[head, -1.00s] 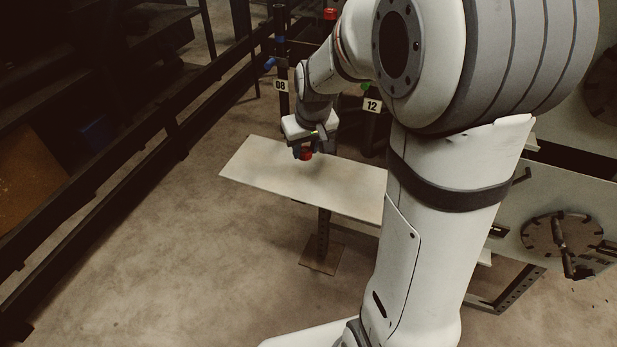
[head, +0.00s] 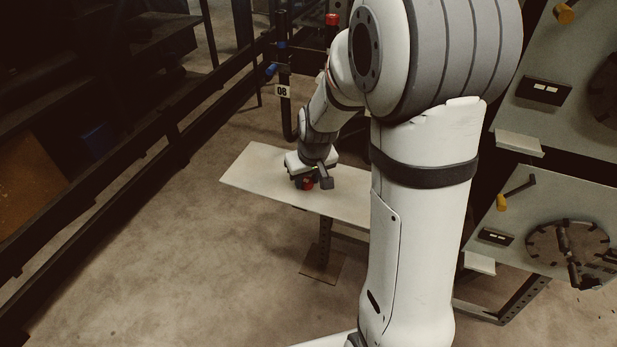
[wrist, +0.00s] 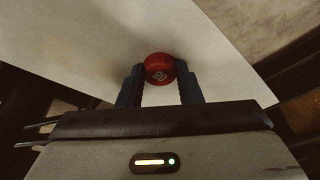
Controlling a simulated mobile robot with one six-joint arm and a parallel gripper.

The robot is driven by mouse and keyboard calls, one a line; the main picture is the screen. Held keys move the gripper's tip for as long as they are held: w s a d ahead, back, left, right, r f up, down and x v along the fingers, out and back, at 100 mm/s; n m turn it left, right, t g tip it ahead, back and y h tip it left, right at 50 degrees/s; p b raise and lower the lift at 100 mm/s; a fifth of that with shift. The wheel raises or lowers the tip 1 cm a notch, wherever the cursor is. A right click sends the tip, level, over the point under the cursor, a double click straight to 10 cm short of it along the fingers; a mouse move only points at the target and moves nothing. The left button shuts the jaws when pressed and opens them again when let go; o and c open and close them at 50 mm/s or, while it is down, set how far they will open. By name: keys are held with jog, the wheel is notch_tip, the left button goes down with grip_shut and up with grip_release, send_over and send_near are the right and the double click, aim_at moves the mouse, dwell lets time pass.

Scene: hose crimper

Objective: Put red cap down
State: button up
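The red cap (wrist: 159,68) shows pale markings on its top in the wrist view and sits between the two dark fingers of my gripper (wrist: 160,82). The fingers appear to be against its sides. In the head view the red cap (head: 308,184) is just below my gripper (head: 304,181), over the pale shelf board (head: 255,165), at or very near its surface. I cannot tell whether the cap touches the board. The board also fills much of the wrist view (wrist: 85,45). My arm hides the board's right end.
A dark post with a label 08 (head: 283,91) stands behind the board. Another red cap (head: 332,19) tops a post at the back. Grey panels (head: 545,140) with handles stand at right. The board's left part is bare.

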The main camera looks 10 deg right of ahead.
jog(key=o, duration=0.4)
jog(key=shift+r, duration=0.1)
jog(key=a+p+v, duration=0.1)
jog(key=p+v, duration=0.1)
jog(key=v, duration=1)
jog(key=s+r+m+g, duration=0.1)
jog(key=s, duration=1.6)
jog(key=shift+d+m+h, duration=0.3)
jog(key=shift+d+m, duration=0.1)
jog(key=shift+d, duration=0.05)
